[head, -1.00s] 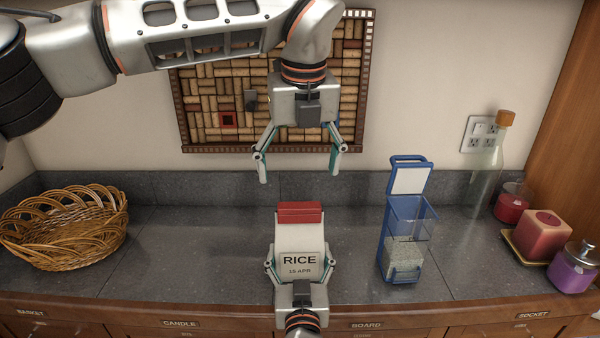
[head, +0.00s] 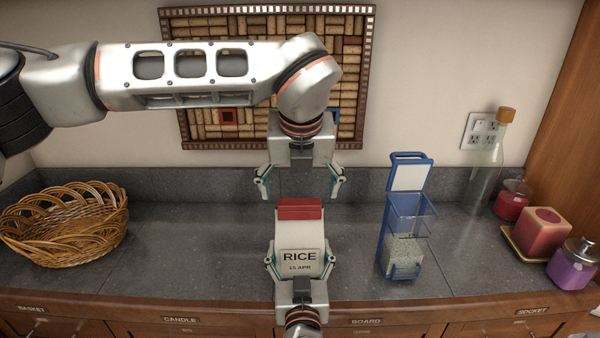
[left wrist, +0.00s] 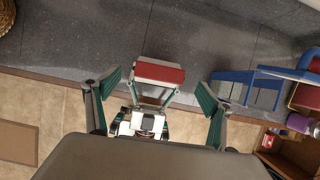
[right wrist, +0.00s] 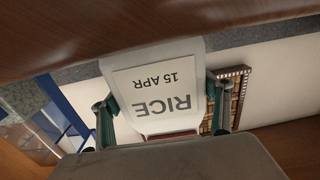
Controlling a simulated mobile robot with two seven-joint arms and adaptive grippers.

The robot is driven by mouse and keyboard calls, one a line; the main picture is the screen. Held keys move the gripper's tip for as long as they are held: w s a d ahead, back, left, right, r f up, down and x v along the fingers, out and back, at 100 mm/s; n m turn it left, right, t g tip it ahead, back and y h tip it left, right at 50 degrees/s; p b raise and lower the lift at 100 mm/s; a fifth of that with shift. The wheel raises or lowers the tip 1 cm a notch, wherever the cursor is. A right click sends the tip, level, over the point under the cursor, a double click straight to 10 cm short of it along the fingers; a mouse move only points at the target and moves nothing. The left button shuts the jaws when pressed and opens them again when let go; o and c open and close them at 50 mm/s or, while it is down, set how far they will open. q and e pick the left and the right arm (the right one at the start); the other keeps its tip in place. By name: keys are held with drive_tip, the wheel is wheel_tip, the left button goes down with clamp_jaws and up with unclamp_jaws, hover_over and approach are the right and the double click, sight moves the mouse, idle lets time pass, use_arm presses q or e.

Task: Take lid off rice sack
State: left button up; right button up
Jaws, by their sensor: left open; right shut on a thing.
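The rice sack (head: 300,240) is white with a "RICE 15 APR" label and stands upright near the counter's front. Its red lid (head: 300,209) is on top; it also shows in the left wrist view (left wrist: 160,73). My right gripper (head: 300,262) is shut on the sack, with a finger on each side; in the right wrist view the sack's label (right wrist: 160,92) fills the space between the fingers. My left gripper (head: 300,190) is open and empty, pointing down just above and behind the lid, its fingers spread wider than the lid.
A wicker basket (head: 66,225) sits on the left of the counter (head: 180,250). A blue dispenser (head: 404,215) stands to the right of the sack. A glass bottle (head: 487,165), a red candle (head: 537,230) and a purple jar (head: 573,265) are far right. A cork board (head: 220,90) hangs behind.

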sight(299, 201)
use_arm(q)
drive_tip(key=shift+x, duration=1.7)
drive_tip(key=c, duration=1.3)
drive_tip(key=shift+r, duration=0.15)
drive_tip(key=shift+r, duration=0.95)
drive_tip(key=shift+r, duration=0.1)
